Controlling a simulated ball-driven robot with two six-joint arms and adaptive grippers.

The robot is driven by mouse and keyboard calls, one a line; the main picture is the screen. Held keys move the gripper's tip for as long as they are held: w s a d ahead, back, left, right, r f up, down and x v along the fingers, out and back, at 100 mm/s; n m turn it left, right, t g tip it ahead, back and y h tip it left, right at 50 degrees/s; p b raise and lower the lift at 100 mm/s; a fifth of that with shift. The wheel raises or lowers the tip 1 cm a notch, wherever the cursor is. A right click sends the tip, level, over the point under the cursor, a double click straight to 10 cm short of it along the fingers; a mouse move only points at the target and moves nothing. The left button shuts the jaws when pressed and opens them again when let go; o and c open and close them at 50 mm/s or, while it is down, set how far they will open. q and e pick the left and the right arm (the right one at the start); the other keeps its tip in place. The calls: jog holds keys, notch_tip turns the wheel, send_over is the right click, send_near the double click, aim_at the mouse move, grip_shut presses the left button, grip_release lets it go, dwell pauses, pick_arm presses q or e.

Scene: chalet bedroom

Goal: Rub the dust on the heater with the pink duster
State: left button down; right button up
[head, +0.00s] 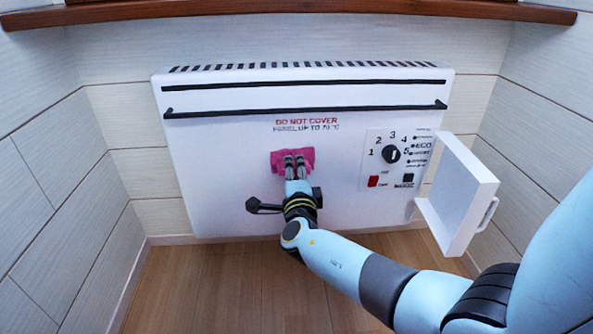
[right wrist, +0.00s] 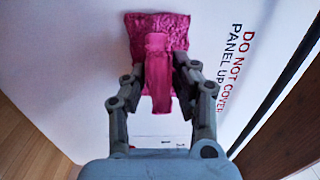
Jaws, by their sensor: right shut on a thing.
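The white heater (head: 225,185) is mounted on the wall in the head view, and its panel also fills much of the right wrist view (right wrist: 80,50). My right gripper (head: 294,160) is in front of the panel, below the red "DO NOT COVER" print. It is shut on the pink duster (head: 278,160), whose head lies flat against or very close to the panel. In the right wrist view the fingers (right wrist: 160,82) grip the duster's pink handle (right wrist: 158,50). I can make out no dust on the panel; the duster and gripper hide part of it. My left gripper is not in view.
A control panel with a black dial (head: 391,155) and a red switch (head: 374,181) is right of the duster. A white flap (head: 468,190) stands open at the heater's right side. A wooden shelf (head: 300,10) runs above. Side walls close in left and right.

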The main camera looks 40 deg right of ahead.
aim_at(309, 170)
jog(key=shift+r, duration=0.45)
jog(key=shift+s+d+f, duration=0.15)
jog(key=shift+s+d, duration=0.05)
jog(key=shift+s+d+p, duration=0.2)
jog(key=shift+s+d, duration=0.2)
jog(key=shift+d, duration=0.2)
jog(key=shift+s+d+p, duration=0.2)
jog(key=shift+s+d, duration=0.2)
jog(key=shift+d, duration=0.2)
jog(key=shift+s+d+p, duration=0.1)
jog(key=shift+s+d, duration=0.5)
jog(key=shift+d, duration=0.45)
jog(key=shift+s+d+p, duration=0.15)
jog(key=shift+s+d, duration=0.4)
jog(key=shift+d, duration=0.5)
jog(key=shift+s+d+p, duration=0.1)
jog(key=shift+s+d, duration=0.5)
jog(key=shift+d, duration=0.45)
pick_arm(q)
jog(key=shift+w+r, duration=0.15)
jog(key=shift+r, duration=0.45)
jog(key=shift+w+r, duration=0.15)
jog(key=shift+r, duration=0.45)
pick_arm(e)
jog(key=shift+w, duration=0.1)
